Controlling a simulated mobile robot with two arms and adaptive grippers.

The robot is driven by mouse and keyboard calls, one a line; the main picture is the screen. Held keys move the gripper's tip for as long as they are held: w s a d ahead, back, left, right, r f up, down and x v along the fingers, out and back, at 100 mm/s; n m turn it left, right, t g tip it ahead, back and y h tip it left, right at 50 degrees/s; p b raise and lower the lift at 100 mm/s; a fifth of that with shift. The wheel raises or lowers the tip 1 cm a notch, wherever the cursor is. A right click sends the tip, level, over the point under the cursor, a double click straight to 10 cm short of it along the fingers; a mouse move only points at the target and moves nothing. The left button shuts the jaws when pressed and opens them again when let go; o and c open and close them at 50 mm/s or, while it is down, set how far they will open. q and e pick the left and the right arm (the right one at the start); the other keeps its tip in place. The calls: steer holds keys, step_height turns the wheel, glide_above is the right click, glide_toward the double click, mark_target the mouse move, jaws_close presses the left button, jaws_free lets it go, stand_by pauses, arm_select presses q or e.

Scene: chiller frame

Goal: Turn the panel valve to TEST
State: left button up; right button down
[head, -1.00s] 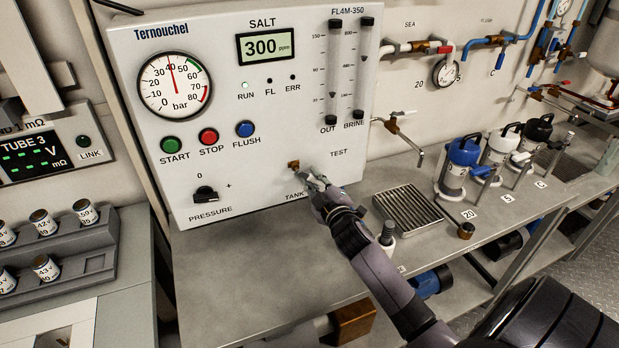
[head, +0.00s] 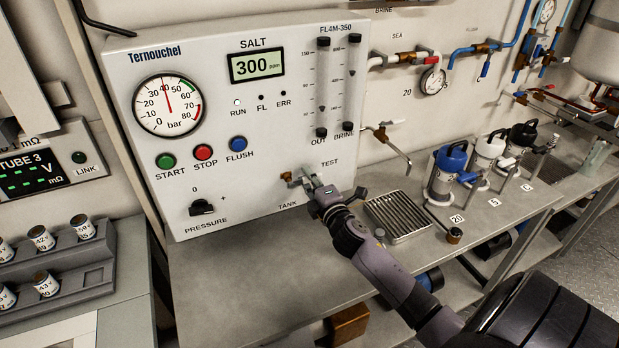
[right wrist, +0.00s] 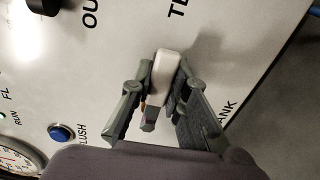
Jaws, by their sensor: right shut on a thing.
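The panel valve (head: 287,177) has a brass body low on the front of the white panel, between the TANK label (head: 287,205) and the TEST label (head: 329,162). My right gripper (head: 310,180) is at its handle, just right of the brass. In the right wrist view my right gripper (right wrist: 158,92) is shut on the pale valve handle (right wrist: 165,66), one finger on each side. The handle points roughly right in the head view, between the two labels. The fingers hide part of it. My left gripper is not in view.
The panel's pressure knob (head: 202,207) and coloured buttons lie left of the valve. A metal drain grate (head: 398,218) and several bottles stand on the bench to the right. A sample tap (head: 384,135) sticks out right of the panel. The bench front is clear.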

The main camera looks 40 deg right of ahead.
steer(key=shift+w+r+n, duration=0.1)
steer(key=shift+r+n, duration=0.2)
steer(key=shift+r, duration=0.05)
steer(key=c, duration=1.5)
jaws_free()
steer(key=shift+f, duration=0.1)
steer(key=shift+s+f, duration=0.15)
steer(key=shift+s, duration=0.05)
steer(key=v, duration=1.1)
steer(key=shift+s+a, duration=0.2)
steer(key=shift+s, duration=0.15)
